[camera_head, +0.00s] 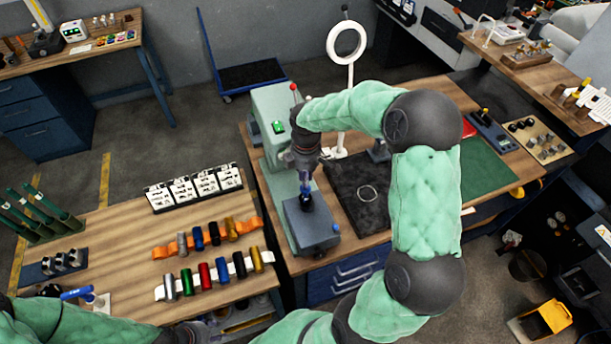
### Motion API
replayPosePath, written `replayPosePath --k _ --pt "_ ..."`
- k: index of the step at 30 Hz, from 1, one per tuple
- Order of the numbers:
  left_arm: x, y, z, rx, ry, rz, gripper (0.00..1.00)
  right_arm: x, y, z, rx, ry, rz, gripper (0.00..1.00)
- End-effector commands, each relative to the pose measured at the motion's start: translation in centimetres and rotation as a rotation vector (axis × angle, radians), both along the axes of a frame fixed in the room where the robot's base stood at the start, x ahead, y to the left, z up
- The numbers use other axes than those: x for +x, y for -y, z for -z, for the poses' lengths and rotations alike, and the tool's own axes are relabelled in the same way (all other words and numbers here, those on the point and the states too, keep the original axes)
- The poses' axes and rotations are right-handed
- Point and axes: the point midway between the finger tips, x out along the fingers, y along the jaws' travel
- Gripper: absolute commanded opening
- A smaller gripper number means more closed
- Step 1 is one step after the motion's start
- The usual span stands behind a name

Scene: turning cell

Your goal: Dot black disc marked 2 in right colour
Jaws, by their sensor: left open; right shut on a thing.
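My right gripper (305,174) points down over the grey block (318,234) of a pale green machine (272,103). It is shut on a small dark blue piece (306,190), whose lower end is close to the top of the block. I cannot tell whether they touch. My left arm crosses the bottom left corner and its gripper is not in view. A blue pen-like thing (76,293) lies beside a small white stand at the bottom left. Two dark round pieces (521,125) sit on a tan plate at the right. I can read no number 2 on anything.
Several coloured cylinders lie in an orange rack (165,252) and a white rack (161,293) on the left bench. White cards (182,190) stand behind them. A dark mat (343,180) lies right of the machine. A ring lamp (331,42) stands behind it.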

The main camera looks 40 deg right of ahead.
Motion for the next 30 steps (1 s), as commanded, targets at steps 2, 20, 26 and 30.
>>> replayPosePath --k 2,20,26,30 --pt "0.0 0.0 0.0 0.000 0.000 0.000 0.44 -0.1 -0.1 0.2 0.001 -0.003 -0.001 0.00" --pt "0.0 0.0 -1.4 0.000 0.000 0.000 0.44 -0.1 -0.1 -1.8 0.001 -0.003 -0.001 0.00" --pt "0.0 0.0 -2.3 0.000 0.000 0.000 0.44 -0.1 -0.1 -3.2 0.001 -0.002 0.000 0.00" --pt "0.0 0.0 -3.0 0.000 0.000 0.000 0.44 -0.1 -0.1 -4.2 0.001 -0.002 0.000 0.00"
